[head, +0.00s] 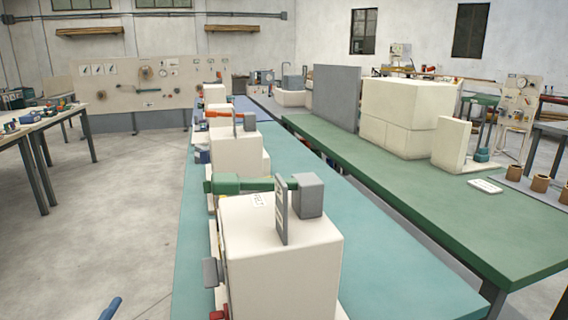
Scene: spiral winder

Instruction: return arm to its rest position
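Neither of my grippers shows in the head view. The nearest machine is a cream box (290,265) on the teal bench (385,250). A thin grey slotted plate (282,212) stands upright on the top, beside a grey block (308,195). A grey knob (210,271) sticks out on the left side, with a red part (219,315) low at the frame edge. I cannot tell which part, if any, is the task's arm.
More cream machines (236,155) stand in a row behind. A green bench (420,195) on the right carries large cream boxes (408,112) and a grey panel (336,98). A blue piece (110,309) shows at the bottom left. The floor (110,220) at left is clear.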

